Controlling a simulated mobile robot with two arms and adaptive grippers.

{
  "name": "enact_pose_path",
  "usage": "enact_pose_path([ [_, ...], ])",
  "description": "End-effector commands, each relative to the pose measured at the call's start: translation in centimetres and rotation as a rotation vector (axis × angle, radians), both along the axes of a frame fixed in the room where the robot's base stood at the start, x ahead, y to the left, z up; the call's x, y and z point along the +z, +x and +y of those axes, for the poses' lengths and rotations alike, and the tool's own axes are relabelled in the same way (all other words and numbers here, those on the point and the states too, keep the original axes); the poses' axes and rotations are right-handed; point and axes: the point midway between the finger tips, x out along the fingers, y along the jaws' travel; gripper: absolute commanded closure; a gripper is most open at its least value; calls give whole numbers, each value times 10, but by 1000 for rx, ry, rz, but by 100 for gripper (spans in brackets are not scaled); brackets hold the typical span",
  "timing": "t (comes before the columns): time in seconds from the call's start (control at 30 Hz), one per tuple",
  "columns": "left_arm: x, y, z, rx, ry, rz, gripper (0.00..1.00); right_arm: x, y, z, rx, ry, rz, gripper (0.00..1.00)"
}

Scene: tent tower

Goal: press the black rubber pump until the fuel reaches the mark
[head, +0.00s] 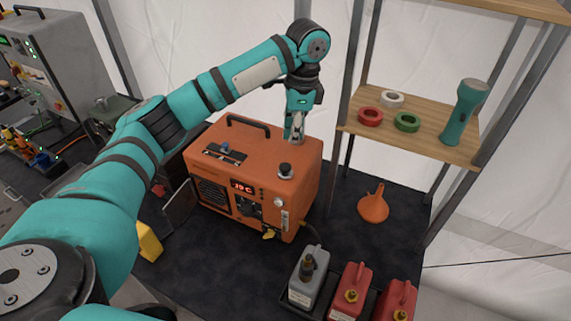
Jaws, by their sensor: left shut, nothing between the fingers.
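The orange heater unit (305,190) stands on a dark mat, with a red lit display (242,187) on its front. The black rubber pump (285,170) is a short round knob on its top, near the right front corner. A small pale upright strip (284,219) is on the front below the pump; I cannot make out any fuel level or mark. My left gripper (296,137) points down at the heater's back right, behind the pump in the picture. It is shut and empty; I cannot tell whether it touches the heater. My right gripper is out of view.
A grey can (309,276) and two red cans (350,291) stand in a black tray at the front. An orange funnel (373,206) is right of the heater. A wooden shelf (440,148) holds tape rolls and a teal flashlight (462,112). A black handle (248,125) rises from the heater's top.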

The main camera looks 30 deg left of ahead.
Motion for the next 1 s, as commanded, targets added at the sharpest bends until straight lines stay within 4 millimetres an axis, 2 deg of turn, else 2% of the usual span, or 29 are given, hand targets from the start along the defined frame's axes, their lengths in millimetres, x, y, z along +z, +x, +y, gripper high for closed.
enact_pose_path([
  [0.47,-9,-3,3,0,0,-1,100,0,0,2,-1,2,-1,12],
  [1.0,-67,-6,8,0,-1,-1,100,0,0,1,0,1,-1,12],
])
